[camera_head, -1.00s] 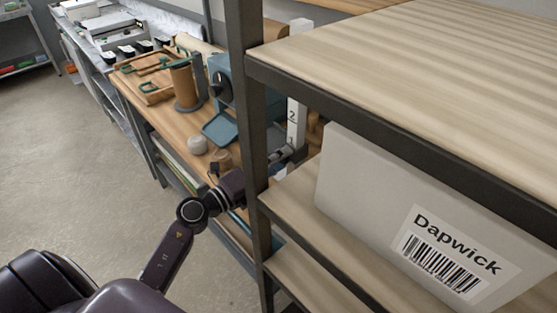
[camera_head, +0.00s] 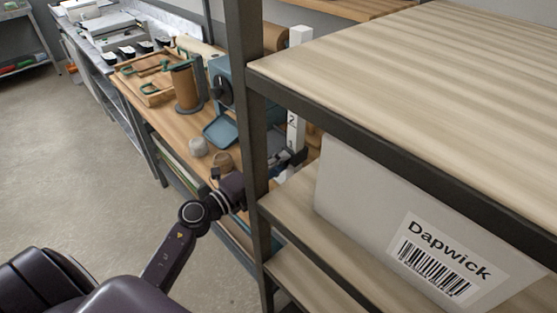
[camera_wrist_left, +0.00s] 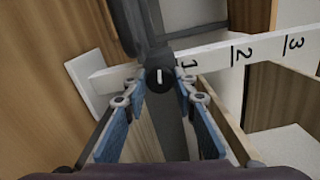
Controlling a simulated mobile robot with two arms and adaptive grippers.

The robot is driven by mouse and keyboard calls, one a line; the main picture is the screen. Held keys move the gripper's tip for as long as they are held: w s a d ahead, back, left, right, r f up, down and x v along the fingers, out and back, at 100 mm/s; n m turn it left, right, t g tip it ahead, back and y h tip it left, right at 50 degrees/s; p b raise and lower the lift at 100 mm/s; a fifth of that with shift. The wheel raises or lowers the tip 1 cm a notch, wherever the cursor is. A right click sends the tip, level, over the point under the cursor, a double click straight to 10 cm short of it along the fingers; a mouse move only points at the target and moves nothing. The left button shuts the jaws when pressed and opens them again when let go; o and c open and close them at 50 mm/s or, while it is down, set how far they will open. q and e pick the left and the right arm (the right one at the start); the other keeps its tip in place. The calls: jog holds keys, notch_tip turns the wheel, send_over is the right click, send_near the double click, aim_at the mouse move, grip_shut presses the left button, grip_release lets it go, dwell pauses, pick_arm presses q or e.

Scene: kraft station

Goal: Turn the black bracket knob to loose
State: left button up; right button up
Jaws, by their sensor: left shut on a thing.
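The black bracket knob (camera_wrist_left: 160,77), round with a white line on its face, sits between my left gripper's (camera_wrist_left: 160,92) blue-padded fingers in the left wrist view. The fingers are shut on it; the white line runs nearly upright in the picture. The dark bracket (camera_wrist_left: 150,25) rises behind the knob, across a white numbered scale bar (camera_wrist_left: 215,57). In the head view the white scale post (camera_head: 293,130) stands upright at the bench. There my left gripper (camera_head: 278,170) is partly hidden by the shelf post, and the knob cannot be made out. My right gripper is out of view.
A dark shelf post (camera_head: 250,150) stands close beside my left wrist. The shelf at right holds a white Dapwick box (camera_head: 400,220). On the wooden bench (camera_head: 180,125) are a twine ball (camera_head: 198,146), a brown spool (camera_head: 184,88) and a blue machine (camera_head: 221,89).

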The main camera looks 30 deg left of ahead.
pick_arm(q)
jog(key=shift+n+p, duration=2.45)
jog(key=shift+n, duration=0.45)
jog(key=shift+f, duration=0.1)
jog(key=o, duration=1.2)
jog(key=shift+c, duration=0.2)
jog(key=shift+s, duration=0.15)
jog(key=v, duration=1.2)
